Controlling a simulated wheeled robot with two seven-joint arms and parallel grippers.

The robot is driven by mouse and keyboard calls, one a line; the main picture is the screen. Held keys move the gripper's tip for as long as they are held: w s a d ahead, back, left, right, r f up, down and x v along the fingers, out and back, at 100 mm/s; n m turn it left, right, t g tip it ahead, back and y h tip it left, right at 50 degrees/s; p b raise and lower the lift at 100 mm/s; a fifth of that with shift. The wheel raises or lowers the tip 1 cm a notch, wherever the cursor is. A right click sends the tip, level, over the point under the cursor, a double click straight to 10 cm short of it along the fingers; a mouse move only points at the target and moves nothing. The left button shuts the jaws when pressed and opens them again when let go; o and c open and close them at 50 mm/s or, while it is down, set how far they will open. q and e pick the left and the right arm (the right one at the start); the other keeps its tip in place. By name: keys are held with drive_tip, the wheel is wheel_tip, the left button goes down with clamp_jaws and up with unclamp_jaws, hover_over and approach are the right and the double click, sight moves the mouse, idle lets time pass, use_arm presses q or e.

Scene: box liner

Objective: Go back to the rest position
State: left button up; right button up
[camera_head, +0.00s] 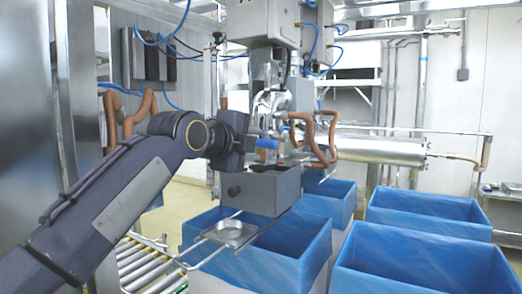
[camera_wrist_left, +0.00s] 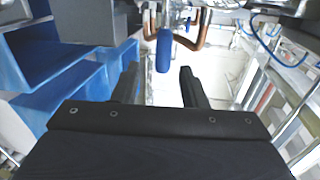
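My left gripper (camera_head: 256,138) is at the middle of the head view, at the end of my raised left arm. In the left wrist view its two black fingers (camera_wrist_left: 159,78) stand wide apart with nothing held between them. A blue handle (camera_head: 267,144) hangs from the metal machine close to the fingertips. In the left wrist view the handle (camera_wrist_left: 163,50) lies between the finger lines, touching neither; its exact depth is hard to tell. My right gripper is in neither view.
Several boxes with blue liners, such as the front right one (camera_head: 420,275), stand below and to the right. A metal machine (camera_head: 275,90) with brown hoses (camera_head: 322,145) is close around the gripper. A roller conveyor (camera_head: 145,262) lies at lower left; a steel panel (camera_head: 30,110) stands at left.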

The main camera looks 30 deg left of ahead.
use_arm(q)
drive_tip(key=shift+s+r, duration=0.1)
drive_tip(key=shift+s, duration=0.4)
drive_tip(key=s+d+f+n+g+h, duration=0.1)
drive_tip(key=s+f+n, duration=0.6)
drive_tip(key=f, duration=0.7)
drive_tip(key=s+d+f+n+g, duration=0.4)
drive_tip(key=s+f+n, duration=0.3)
drive_tip(key=s+f, duration=0.5)
drive_tip(key=s+d+f+n+g+h, duration=0.1)
drive_tip(key=s+d+f+n+g, duration=0.2)
drive_tip(key=f, duration=1.4)
drive_tip(key=s+n+g, duration=0.2)
drive_tip(key=s+n, duration=0.2)
drive_tip(key=s, duration=0.2)
drive_tip(key=shift+s+d+f+h, duration=0.15)
drive_tip(key=shift+s+d+h, duration=0.1)
drive_tip(key=shift+s+h, duration=0.1)
